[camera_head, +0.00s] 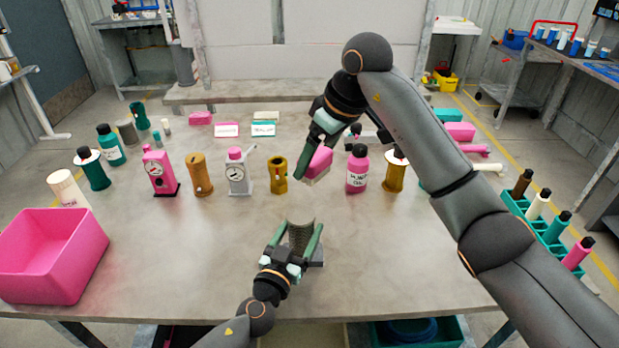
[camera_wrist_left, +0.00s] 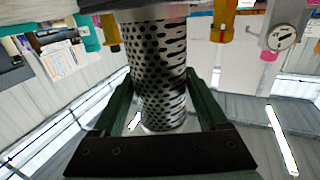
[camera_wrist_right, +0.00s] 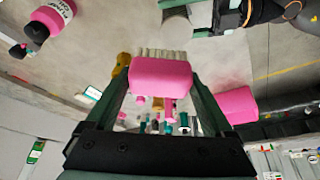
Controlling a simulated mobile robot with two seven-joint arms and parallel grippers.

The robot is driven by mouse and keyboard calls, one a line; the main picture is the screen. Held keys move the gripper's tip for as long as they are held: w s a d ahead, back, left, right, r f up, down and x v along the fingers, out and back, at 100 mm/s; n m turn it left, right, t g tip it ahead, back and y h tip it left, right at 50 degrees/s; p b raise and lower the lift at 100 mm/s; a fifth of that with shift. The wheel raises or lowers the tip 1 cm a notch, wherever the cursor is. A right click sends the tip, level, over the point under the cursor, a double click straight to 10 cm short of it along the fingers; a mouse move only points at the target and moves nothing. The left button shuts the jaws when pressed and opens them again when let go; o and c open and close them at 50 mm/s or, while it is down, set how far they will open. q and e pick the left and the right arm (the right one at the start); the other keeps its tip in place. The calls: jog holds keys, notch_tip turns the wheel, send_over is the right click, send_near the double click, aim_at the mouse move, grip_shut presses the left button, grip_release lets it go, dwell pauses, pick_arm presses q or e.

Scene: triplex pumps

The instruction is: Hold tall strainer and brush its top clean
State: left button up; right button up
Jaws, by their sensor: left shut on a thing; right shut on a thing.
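The tall strainer (camera_head: 301,236) is a grey perforated metal cylinder near the table's front middle. My left gripper (camera_head: 299,244) is shut around its sides, and the holes show clearly in the left wrist view (camera_wrist_left: 158,70). I cannot tell whether its base touches the table. The brush (camera_head: 319,164) has a pink block and pale bristles; my right gripper (camera_head: 313,160) is shut on it. The bristles (camera_wrist_right: 160,55) show beyond the block in the right wrist view. In the head view the brush is behind and slightly right of the strainer, apart from it.
A pink bottle (camera_head: 357,172) stands close right of the brush. A brown cylinder (camera_head: 278,176), a gauge pump (camera_head: 239,172) and a pink pump (camera_head: 159,172) stand in a row leftward. A pink bin (camera_head: 52,262) is at the left edge. The front tabletop is mostly clear.

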pick_arm(q)
jog(key=o, duration=1.3)
jog(key=shift+o, duration=0.2)
jog(key=v, duration=1.2)
jog(key=shift+a, duration=0.1)
jog(key=shift+s+f, duration=0.1)
